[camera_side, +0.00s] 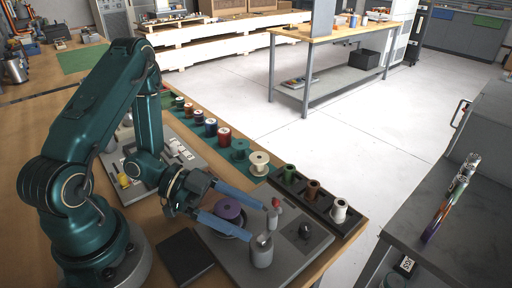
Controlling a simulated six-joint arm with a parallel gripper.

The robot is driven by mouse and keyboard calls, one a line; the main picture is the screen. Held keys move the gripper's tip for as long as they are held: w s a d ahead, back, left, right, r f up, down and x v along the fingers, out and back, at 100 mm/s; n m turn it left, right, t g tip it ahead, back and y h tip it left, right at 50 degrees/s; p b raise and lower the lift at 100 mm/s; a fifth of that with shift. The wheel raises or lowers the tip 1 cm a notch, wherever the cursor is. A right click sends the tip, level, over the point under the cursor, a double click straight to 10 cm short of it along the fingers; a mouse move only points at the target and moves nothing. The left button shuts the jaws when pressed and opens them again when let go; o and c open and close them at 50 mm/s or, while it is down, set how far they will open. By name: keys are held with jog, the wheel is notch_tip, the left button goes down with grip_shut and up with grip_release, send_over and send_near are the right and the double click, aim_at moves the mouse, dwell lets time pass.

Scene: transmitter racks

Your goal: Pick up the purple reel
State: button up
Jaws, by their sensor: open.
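The purple reel (228,208) sits near the front right of the wooden bench, at the edge of a grey panel. In the picture it lies between the two long blue fingers of my gripper (258,222). My gripper is open, with one finger on the far side of the reel and one on the near side. The fingertips reach past the reel to the right. I cannot tell whether the fingers are level with the reel or above it. The near finger hides part of what lies below the reel.
A metal canister (262,252) and a red-topped part (275,212) stand close to the fingertips. A dark rack (325,205) holds green, brown and white reels. Several reels line a green strip (262,181) behind. A dark flat box (185,257) lies in front.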

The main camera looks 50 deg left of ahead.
jog(key=c, duration=1.1)
jog(key=shift+r, duration=0.1)
